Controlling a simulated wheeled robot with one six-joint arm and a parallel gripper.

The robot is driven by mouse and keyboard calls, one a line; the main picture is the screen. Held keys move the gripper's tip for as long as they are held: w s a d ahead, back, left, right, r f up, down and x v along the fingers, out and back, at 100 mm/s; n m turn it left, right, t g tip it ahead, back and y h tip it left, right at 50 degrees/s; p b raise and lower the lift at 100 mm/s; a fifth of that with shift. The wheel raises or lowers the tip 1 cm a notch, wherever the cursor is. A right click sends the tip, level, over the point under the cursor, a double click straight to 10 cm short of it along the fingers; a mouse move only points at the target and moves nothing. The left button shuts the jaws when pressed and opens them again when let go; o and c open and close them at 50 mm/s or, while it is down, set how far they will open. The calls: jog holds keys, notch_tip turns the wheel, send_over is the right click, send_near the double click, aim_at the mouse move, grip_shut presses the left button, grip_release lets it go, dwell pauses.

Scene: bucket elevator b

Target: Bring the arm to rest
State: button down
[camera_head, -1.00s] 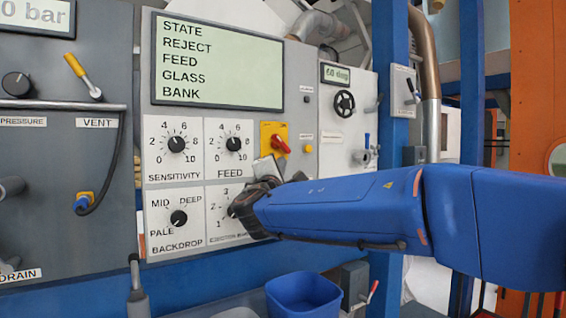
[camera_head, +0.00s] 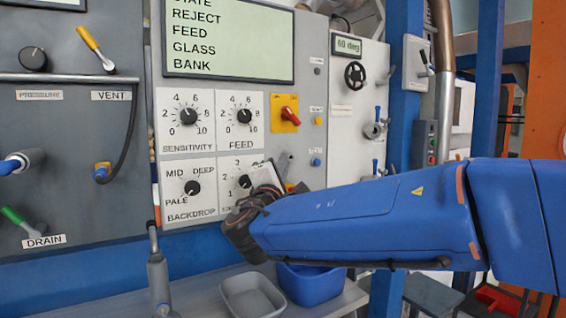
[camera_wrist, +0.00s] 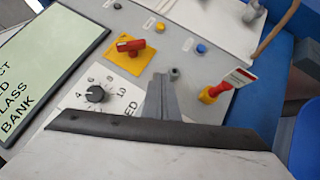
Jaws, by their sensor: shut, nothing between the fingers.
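My blue arm reaches in from the right across the head view. My gripper (camera_head: 284,162) is in front of the panel's lower right dial (camera_head: 244,181), which it partly hides. In the wrist view my gripper (camera_wrist: 162,98) shows its grey fingers together, with nothing between them. They point toward the panel near the feed dial (camera_wrist: 96,94) and the red switch on its yellow plate (camera_wrist: 131,48). I cannot tell how far the fingertips are from the panel face.
A display (camera_head: 229,40) sits above the dials. A grey tray (camera_head: 252,296) and a blue bin (camera_head: 310,284) stand below the panel. A lever (camera_head: 157,270) rises at lower left. A blue post (camera_head: 404,90) stands behind my arm.

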jog(key=shift+d, duration=0.15)
jog(key=s+d+f+m+g+h, duration=0.2)
jog(key=s+d+f+m+g, duration=0.3)
jog(key=d, duration=0.6)
jog(key=s+d+f+m+g+h, duration=0.1)
jog(key=s+d+f+m+g, duration=0.1)
jog(key=d+f, duration=0.7)
jog(key=s+d+f+m+g+h, duration=0.2)
jog(key=s+d+f+m+g, duration=0.15)
jog(key=d, duration=0.85)
jog(key=s+d+f+m+g+y, duration=0.35)
jog(key=s+d+f+g, duration=0.2)
jog(key=s+f, duration=0.6)
jog(key=s+a+f+m+y, duration=0.2)
jog(key=s+f+m, duration=0.1)
jog(key=s, duration=0.2)
jog(key=s+a+f+m+y, duration=0.2)
jog(key=s+f+y, duration=0.1)
jog(key=s, duration=0.3)
jog(key=shift+s+a+f+m, duration=0.3)
jog(key=shift+f+m, duration=0.1)
jog(key=shift+f, duration=0.25)
